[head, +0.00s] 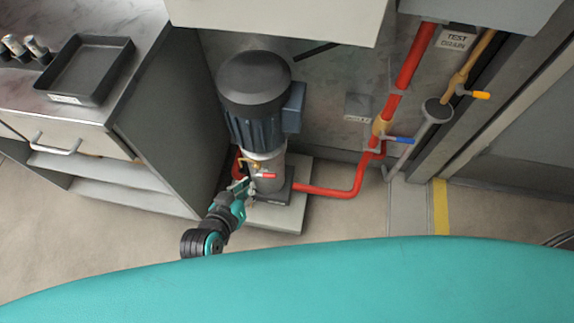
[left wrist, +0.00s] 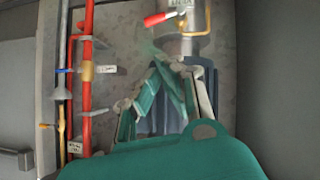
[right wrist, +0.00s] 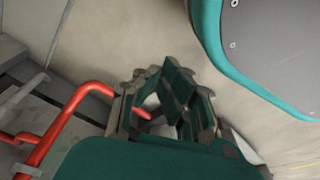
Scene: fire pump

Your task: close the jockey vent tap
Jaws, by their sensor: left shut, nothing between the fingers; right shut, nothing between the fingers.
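The jockey pump has a dark blue motor (head: 255,95) on top and a grey lower body. In the left wrist view the red lever (left wrist: 158,19) lies beyond the shut fingertips (left wrist: 168,62). My right gripper (right wrist: 165,80) is shut and empty, away from the tap.
Red pipe (head: 330,191) runs from the pump base to a riser with a blue-handled valve (head: 400,140). A yellow-handled valve (head: 480,95) is further right. A cabinet with a black tray (head: 90,98) stands left of the pump. Floor in front is clear.

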